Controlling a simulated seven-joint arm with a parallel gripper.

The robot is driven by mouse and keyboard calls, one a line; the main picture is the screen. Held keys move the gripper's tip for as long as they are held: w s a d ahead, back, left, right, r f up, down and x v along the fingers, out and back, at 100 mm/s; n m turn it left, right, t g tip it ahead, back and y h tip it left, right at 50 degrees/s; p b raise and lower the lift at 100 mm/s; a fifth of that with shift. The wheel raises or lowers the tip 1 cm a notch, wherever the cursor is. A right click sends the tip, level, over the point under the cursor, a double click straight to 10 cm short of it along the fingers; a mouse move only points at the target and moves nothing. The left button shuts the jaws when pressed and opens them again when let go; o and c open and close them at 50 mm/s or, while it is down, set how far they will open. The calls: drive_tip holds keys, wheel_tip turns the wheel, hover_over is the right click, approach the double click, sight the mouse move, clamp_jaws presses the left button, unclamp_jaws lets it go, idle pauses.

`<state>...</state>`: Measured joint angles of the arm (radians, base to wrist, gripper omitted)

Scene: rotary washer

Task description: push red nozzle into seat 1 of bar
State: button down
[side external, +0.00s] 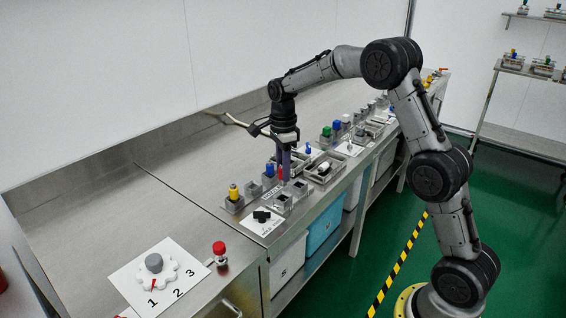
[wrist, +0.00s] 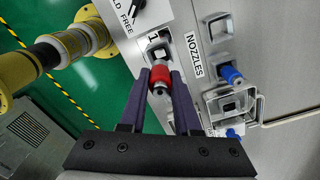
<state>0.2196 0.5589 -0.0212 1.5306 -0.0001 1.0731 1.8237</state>
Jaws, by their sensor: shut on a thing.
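My gripper (side external: 285,168) points down over the bench, and its purple fingers also show in the wrist view (wrist: 160,74). It is shut on the red nozzle (wrist: 161,80), with one finger on each side; a little of the red shows in the side view (side external: 280,172). The metal bar (side external: 283,202) has square seats and lies beneath the gripper. The seat marked 1 (wrist: 165,34) is close beyond the nozzle in the wrist view. The fingers and nozzle cover part of the bar, so I cannot tell whether the nozzle's lower end touches a seat.
A NOZZLES label (wrist: 193,56) lies beside the bar. Blue (side external: 269,170) and yellow (side external: 234,192) nozzles stand in blocks behind it. A white card with a black knob (side external: 262,216) lies in front. Metal trays (side external: 325,168) stand to the right.

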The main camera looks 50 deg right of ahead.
sight(283, 184)
drive_tip(key=shift+f, duration=2.45)
drive_tip(key=shift+f, duration=0.6)
drive_tip(key=c, duration=0.5)
unclamp_jaws()
drive_tip(key=shift+c, duration=0.2)
